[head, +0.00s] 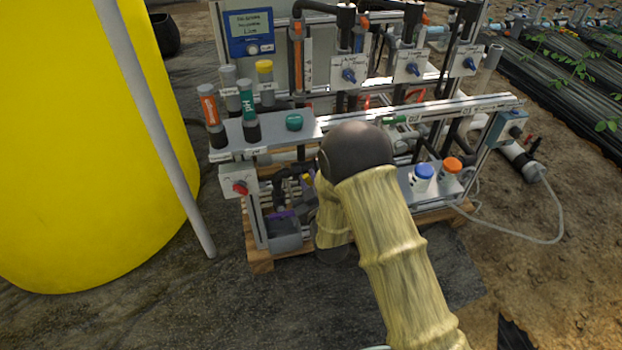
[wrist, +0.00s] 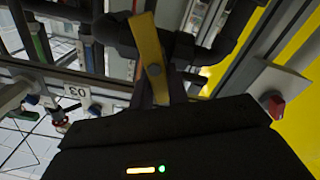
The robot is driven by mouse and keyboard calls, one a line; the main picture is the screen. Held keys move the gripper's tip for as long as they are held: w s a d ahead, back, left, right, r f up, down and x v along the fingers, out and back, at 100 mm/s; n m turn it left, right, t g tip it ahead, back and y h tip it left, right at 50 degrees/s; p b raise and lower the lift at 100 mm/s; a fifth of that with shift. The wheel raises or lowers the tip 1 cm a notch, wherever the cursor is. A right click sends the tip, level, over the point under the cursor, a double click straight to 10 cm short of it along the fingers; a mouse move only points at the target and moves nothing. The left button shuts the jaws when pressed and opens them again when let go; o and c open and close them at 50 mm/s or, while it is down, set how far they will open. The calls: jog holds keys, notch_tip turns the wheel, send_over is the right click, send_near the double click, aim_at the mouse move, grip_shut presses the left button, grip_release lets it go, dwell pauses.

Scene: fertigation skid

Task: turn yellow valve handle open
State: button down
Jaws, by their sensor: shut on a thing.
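The yellow valve handle (wrist: 150,55) shows in the wrist view as a flat bar with a round bolt, just beyond my gripper, on dark pipework (wrist: 115,32). My gripper (wrist: 165,88) is shut on the handle's near end, though its dark body hides most of the fingers. In the head view, my sleeved arm covers the gripper and most of the valve. A small yellow patch (head: 309,179) beside the arm may be part of the handle.
A red knob (head: 240,188) on a grey box is left of the arm and also shows in the wrist view (wrist: 275,106). Sample bottles (head: 248,110) stand on the shelf above. Blue and orange caps (head: 424,172) are on the right. A yellow tank (head: 80,150) stands left.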

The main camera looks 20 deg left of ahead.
jog(key=n, duration=0.4)
jog(key=a+n+p, duration=0.1)
jog(key=n, duration=0.1)
jog(key=shift+s+f+n, duration=0.25)
jog(key=shift+f+n, duration=0.05)
jog(key=shift+f, duration=0.1)
jog(key=shift+f+n+p, duration=0.2)
jog(key=shift+n+p, duration=0.15)
jog(key=shift+n, duration=0.65)
jog(key=shift+f+n+p, duration=0.2)
jog(key=shift+n+p, duration=0.1)
jog(key=shift+n, duration=0.7)
jog(key=shift+f+n+p, duration=0.2)
jog(key=shift+n+p, duration=0.15)
jog(key=shift+n, duration=0.65)
jog(key=c, duration=1.4)
grip_release()
jog(key=shift+o, duration=0.2)
jog(key=shift+s, duration=0.1)
